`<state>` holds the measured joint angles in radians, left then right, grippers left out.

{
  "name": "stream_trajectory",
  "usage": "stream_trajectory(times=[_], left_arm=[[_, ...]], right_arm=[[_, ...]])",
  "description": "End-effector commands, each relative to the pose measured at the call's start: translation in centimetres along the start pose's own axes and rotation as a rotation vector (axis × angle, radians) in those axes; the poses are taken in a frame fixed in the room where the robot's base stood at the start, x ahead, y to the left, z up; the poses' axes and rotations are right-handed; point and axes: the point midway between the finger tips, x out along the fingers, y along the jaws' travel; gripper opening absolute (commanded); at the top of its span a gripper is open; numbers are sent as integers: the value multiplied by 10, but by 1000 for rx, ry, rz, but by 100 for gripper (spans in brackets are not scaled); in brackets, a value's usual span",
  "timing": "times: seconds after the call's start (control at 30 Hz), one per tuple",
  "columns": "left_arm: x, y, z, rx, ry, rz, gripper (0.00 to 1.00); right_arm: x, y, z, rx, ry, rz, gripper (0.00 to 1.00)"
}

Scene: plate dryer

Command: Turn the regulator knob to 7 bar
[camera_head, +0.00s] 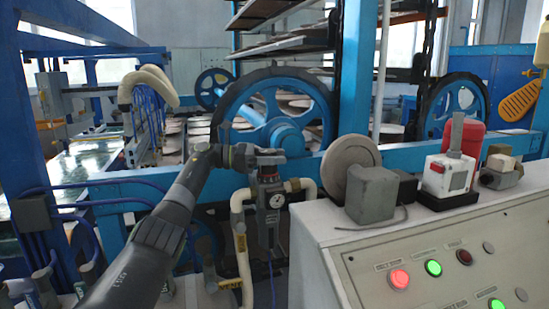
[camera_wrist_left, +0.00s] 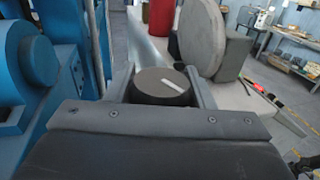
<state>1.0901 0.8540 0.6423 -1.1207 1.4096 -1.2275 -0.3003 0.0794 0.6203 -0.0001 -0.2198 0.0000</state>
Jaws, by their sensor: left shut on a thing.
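The regulator knob (camera_wrist_left: 162,87) is a dark round cap with a white pointer line on its top. In the wrist view it sits between the two fingers of my left gripper (camera_wrist_left: 163,85), which is shut on its sides. The pointer line slants toward the lower right there. In the head view my left gripper (camera_head: 268,156) is at the top of the regulator, and the knob is mostly hidden by it. My right gripper is not in view.
A grey control cabinet (camera_head: 430,240) with lit red and green buttons stands to the right. A round disc (camera_head: 350,162), a grey box (camera_head: 373,195) and a white-and-red device (camera_head: 447,175) are on top. Pale pipes (camera_head: 239,235) flank the regulator. A blue wheel (camera_head: 275,115) is behind.

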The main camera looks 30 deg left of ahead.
Motion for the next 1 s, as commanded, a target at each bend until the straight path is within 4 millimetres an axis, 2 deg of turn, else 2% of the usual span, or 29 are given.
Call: stream_trajectory(times=[0.4,0.43,0.57,0.6,1.0], left_arm=[[0,0,0,0,1,-5,26],[0,0,0,0,1,-5,51],[0,0,0,0,1,-5,68],[0,0,0,0,1,-5,70],[-2,-2,-1,1,1,-5,70]], right_arm=[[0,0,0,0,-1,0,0],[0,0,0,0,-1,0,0],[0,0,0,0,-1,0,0],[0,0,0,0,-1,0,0],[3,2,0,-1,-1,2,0]])
